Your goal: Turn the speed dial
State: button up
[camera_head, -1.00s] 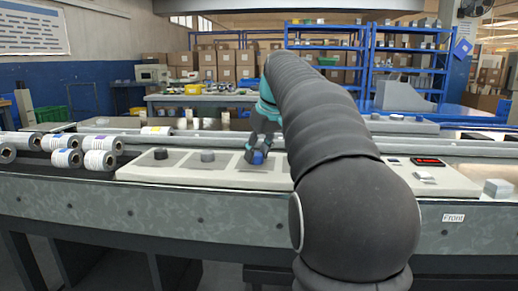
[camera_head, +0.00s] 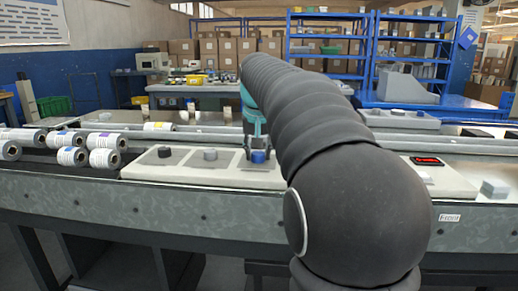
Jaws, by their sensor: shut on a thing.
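A light panel (camera_head: 190,172) on the front of the machine carries a row of dials. A dark dial (camera_head: 164,152) is at its left and a grey dial (camera_head: 210,154) is to the right of that. A blue dial (camera_head: 258,157) is farther right. I cannot read any label saying which one is the speed dial. My gripper (camera_head: 257,149) points down over the blue dial, with its fingers on either side, shut on it. My dark arm hides the panel just right of the blue dial.
Printed rolls (camera_head: 88,158) lie on the machine at the left. A red-lit display (camera_head: 427,161) is on the panel's right part, and a pale block (camera_head: 495,188) sits at the far right. A rail (camera_head: 190,138) runs behind the panel.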

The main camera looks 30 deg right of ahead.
jog(key=shift+f, duration=0.1)
dwell(0.3)
jog(key=o, duration=1.1)
jog(key=shift+o, duration=0.2)
jog(key=v, duration=1.2)
